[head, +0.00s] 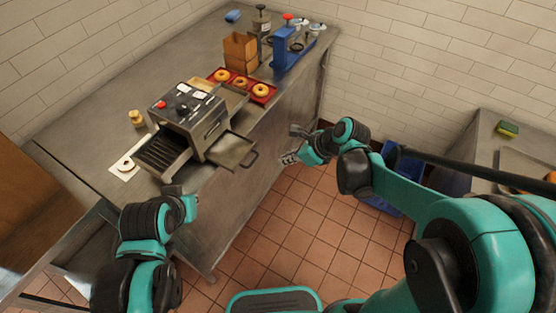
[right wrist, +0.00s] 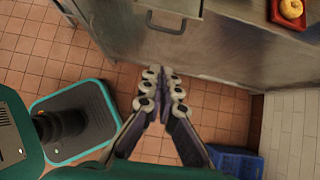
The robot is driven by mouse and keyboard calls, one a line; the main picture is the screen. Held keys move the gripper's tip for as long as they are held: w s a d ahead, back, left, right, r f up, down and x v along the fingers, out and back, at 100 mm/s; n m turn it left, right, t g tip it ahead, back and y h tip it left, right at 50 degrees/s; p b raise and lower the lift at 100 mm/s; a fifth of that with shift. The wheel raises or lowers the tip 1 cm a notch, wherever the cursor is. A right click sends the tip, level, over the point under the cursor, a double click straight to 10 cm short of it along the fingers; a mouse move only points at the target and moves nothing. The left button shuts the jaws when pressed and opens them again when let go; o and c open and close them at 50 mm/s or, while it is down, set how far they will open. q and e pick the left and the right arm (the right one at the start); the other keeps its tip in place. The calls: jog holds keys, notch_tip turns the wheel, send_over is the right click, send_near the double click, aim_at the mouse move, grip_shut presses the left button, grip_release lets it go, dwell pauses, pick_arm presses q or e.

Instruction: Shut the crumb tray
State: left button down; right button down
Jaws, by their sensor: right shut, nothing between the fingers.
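The crumb tray (head: 232,150) is a shallow grey metal drawer sticking out of the right side of the toaster machine (head: 190,118), over the counter's edge, with a dark loop handle at its outer end. In the right wrist view the tray (right wrist: 172,5) and its handle show at the top. My right gripper (head: 287,158) is shut and empty, in the air beyond the counter's front, to the right of the handle and apart from it. It points toward the counter in the right wrist view (right wrist: 161,73). My left gripper (head: 173,190) is near the counter's front edge; its fingers are unclear.
A red tray (head: 264,99) with bagels lies behind the machine. A blue device (head: 288,52) and a brown box (head: 240,50) stand farther back. A slotted rack (head: 160,153) juts from the machine's front left. A blue bin (head: 384,205) stands on the tiled floor at right.

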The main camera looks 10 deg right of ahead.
aim_at(224, 148)
jog(key=w+a+r+b+x, duration=0.1)
jog(key=b+x, duration=0.2)
jog(key=x, duration=0.8)
jog(key=shift+w+a+b, duration=0.25)
jog(key=shift+a+b, duration=0.05)
jog(key=shift+a, duration=0.15)
jog(key=w+a, duration=0.2)
jog(key=a, duration=0.1)
jog(key=w+a, duration=0.3)
jog(key=a, duration=0.1)
jog(key=w+a, duration=0.2)
jog(key=a, duration=0.1)
jog(key=shift+w+a, duration=0.35)
